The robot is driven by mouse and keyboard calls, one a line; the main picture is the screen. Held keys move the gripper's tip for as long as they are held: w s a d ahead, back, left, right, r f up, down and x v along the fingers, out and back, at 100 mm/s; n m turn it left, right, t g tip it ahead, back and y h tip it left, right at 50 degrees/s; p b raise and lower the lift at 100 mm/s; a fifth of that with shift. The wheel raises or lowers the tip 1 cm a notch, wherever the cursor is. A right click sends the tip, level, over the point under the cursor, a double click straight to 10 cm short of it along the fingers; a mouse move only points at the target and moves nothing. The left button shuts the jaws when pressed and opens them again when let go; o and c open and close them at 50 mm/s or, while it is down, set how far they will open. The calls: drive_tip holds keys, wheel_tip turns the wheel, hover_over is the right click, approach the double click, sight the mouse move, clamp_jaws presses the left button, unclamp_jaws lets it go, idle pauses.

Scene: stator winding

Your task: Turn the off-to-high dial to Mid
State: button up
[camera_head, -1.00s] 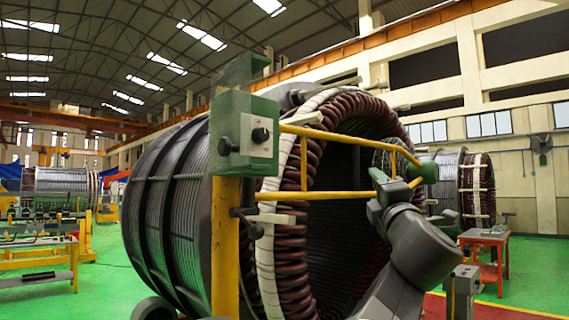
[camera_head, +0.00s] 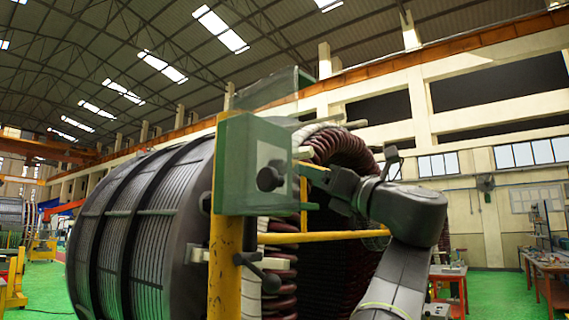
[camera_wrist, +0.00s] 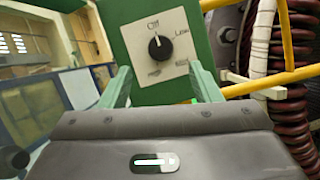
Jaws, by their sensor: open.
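The off-to-high dial (camera_wrist: 160,46) is a black round knob on a pale square plate on a green control box (camera_wrist: 119,24). Its white mark points up at the "Off" label. "Low" stands to its right; the lower labels are small and blurred. In the head view the knob (camera_head: 270,178) shows from the side, sticking out of the green box (camera_head: 232,170). My gripper (camera_wrist: 160,68) is open and empty, its two pale green fingers pointing at the plate, one on each side below the dial. It appears apart from the knob. In the head view it is right of the box.
A yellow post (camera_head: 226,262) carries the box, and yellow rails (camera_head: 315,237) run to its right. The large stator (camera_head: 135,225) with dark red coils (camera_head: 335,146) stands close behind. Open green floor lies at left.

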drive_tip(key=p+x, duration=0.3)
drive_tip(key=x, duration=0.5)
drive_tip(key=shift+w+a, duration=0.25)
drive_tip(key=shift+w, duration=0.05)
drive_tip(key=shift+r, duration=0.15)
drive_tip(key=c, duration=1)
